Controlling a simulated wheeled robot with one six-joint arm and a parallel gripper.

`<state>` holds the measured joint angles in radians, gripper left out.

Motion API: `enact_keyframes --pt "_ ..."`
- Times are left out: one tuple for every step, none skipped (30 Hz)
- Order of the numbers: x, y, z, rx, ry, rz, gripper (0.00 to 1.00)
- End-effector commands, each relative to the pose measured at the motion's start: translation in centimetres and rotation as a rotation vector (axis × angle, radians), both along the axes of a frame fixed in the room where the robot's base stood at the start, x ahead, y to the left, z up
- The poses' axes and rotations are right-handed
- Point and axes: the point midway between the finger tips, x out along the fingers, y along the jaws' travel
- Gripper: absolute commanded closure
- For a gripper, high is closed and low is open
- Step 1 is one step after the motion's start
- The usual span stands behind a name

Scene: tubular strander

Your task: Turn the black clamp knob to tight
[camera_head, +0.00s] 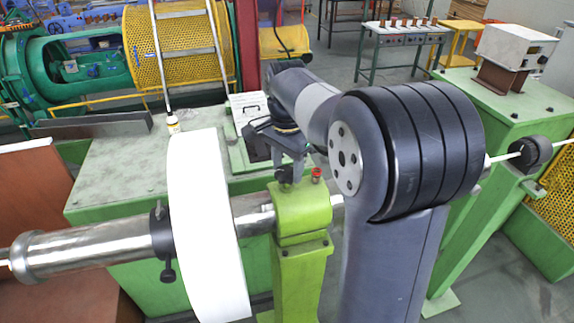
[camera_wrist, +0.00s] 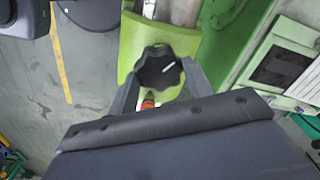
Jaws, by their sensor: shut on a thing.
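The black clamp knob (camera_wrist: 157,66) is lobed and has a short white mark on its top, pointing to the right in the wrist view. It sits on top of a lime-green clamp block (camera_head: 302,213) that carries a steel shaft. My gripper (camera_wrist: 160,78) is shut on the knob, with one grey finger at each side of it. In the head view my gripper (camera_head: 291,170) reaches down to the block's top, and the knob is mostly hidden there. A small red-topped part (camera_head: 316,174) stands beside the knob on the block.
A large white disc (camera_head: 207,225) and a dark collar (camera_head: 161,230) sit on the steel shaft (camera_head: 95,247) left of the block. A green machine bed (camera_head: 122,172) lies behind. A panel with a dark screen (camera_wrist: 282,67) is at right in the wrist view.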

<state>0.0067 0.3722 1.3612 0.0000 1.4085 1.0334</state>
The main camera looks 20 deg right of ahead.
Motion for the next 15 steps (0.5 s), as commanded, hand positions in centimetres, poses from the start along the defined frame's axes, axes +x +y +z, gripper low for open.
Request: enact_keyframes --pt "0.03 -0.03 0.1 -0.001 -0.003 -0.044 0.75" --pt "0.03 -0.03 0.1 -0.001 -0.003 -0.073 0.75" --pt "0.02 -0.03 0.1 -0.001 -0.003 -0.111 0.75" --pt "0.01 -0.04 0.1 -0.001 -0.003 -0.139 0.75" --pt "0.0 -0.04 0.1 0.0 -0.004 -0.168 0.75" --pt "-0.01 -0.04 0.1 0.0 -0.004 -0.206 0.75" --pt "-0.02 -0.05 0.1 0.0 -0.004 -0.234 0.75" --pt "-0.02 -0.05 0.1 0.0 -0.004 -0.263 0.75" --pt "-0.03 -0.05 0.11 0.0 -0.004 -0.301 0.75" --pt "-0.04 -0.05 0.11 0.0 -0.004 -0.329 0.75" --pt "-0.04 -0.05 0.11 0.0 -0.004 -0.358 0.75" --pt "-0.05 -0.05 0.11 0.0 -0.004 -0.396 0.75" --pt "-0.06 -0.05 0.11 0.0 -0.004 -0.424 0.75" --pt "-0.07 -0.05 0.11 0.0 -0.004 -0.452 0.75" --pt "-0.08 -0.06 0.11 0.0 -0.004 -0.491 0.75"
